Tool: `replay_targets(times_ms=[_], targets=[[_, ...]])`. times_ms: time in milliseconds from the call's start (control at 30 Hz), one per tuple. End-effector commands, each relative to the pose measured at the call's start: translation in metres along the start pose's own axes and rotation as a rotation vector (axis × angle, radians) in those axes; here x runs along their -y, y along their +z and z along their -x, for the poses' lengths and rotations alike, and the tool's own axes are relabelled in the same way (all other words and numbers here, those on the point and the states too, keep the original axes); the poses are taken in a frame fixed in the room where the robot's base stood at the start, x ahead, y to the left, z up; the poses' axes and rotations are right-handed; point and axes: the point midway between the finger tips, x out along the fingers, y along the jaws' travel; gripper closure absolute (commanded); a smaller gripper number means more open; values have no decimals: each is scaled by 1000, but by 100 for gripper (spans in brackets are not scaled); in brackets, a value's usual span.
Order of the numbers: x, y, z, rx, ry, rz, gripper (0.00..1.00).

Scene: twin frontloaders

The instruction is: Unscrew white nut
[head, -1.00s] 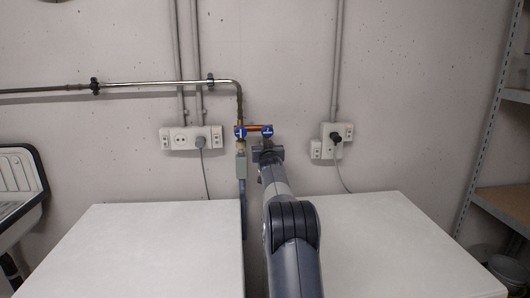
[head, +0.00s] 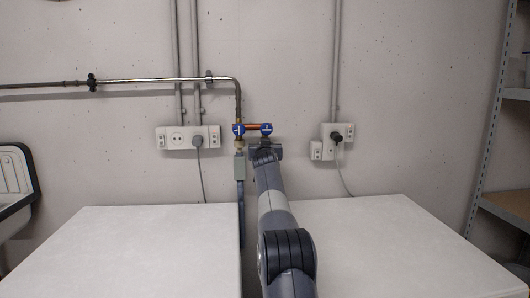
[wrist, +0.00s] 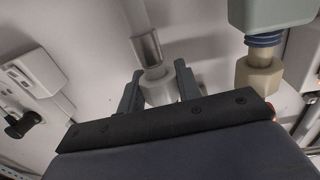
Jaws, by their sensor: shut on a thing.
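In the wrist view, the white nut (wrist: 158,90) sits between the two fingers of my gripper (wrist: 158,88), at the end of a pale hose with a metal sleeve (wrist: 147,49). My gripper is shut on this nut. In the head view, my gripper (head: 265,151) is just below the right blue-handled valve (head: 266,129); the nut is hidden there by my arm. A second, beige nut (wrist: 259,76) lies to the right in the wrist view, beside a grey-green box (wrist: 272,12), apart from my fingers.
The left blue valve (head: 239,129) and copper pipe sit close by my gripper. The grey-green box (head: 240,168) hangs below that valve. Two white machine tops (head: 140,245) and (head: 385,240) flank my arm. Wall sockets (head: 187,138) and (head: 336,137) are on both sides.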

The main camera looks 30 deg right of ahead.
Motion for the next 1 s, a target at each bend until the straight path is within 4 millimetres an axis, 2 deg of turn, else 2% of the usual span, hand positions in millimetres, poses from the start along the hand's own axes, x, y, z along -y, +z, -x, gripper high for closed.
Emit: replay_targets(times_ms=[600,900,933,1000], targets=[[-3,-2,2,-2,239,-3,88],[-3,0,2,-5,254,-3,88],[-3,0,2,-5,254,-3,67],[-3,0,2,-5,254,-3,61]])
